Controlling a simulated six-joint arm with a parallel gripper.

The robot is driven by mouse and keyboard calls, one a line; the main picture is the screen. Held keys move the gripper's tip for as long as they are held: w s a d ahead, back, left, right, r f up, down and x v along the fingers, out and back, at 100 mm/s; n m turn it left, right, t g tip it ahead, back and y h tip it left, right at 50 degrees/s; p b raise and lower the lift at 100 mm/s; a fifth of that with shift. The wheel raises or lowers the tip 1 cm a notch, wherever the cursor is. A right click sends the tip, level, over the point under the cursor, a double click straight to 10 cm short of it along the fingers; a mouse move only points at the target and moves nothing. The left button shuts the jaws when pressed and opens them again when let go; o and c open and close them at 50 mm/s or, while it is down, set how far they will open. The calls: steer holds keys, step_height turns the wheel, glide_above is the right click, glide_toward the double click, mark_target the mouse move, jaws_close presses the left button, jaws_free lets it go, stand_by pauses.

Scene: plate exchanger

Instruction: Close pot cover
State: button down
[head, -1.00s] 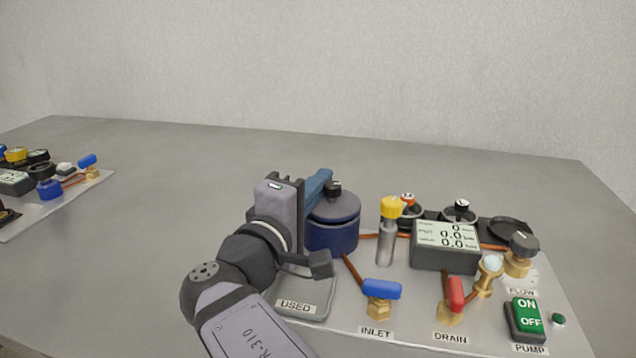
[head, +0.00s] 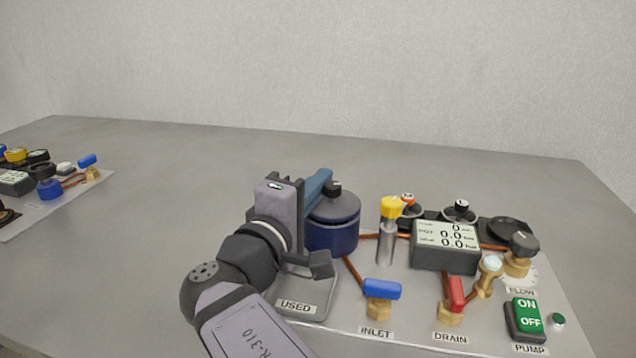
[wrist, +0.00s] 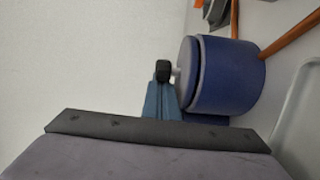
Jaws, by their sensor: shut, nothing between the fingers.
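The blue pot (head: 332,236) stands on the panel at the middle of the head view, partly behind my gripper. Its grey-blue cover (head: 336,206) lies over the pot's top. A thin dark line shows between cover and pot in the wrist view (wrist: 230,78); I cannot tell whether the cover is fully seated. My gripper (head: 291,205) is shut and empty just left of the pot. Its fingertips are not clearly seen, and I cannot tell if it touches the blue bar.
The USED tray (head: 318,309) lies in front of the pot. The yellow-capped cylinder (head: 387,232), display (head: 445,247), blue inlet valve (head: 381,290) and red drain valve (head: 455,294) stand to the right. A second panel (head: 50,205) is far left; bare table lies between.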

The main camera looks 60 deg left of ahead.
steer(key=shift+w+d, duration=0.15)
steer(key=shift+w, duration=0.05)
stand_by(0.5)
steer(key=shift+a+v, duration=0.2)
steer(key=shift+v, duration=3.55)
steer(key=shift+s, duration=0.15)
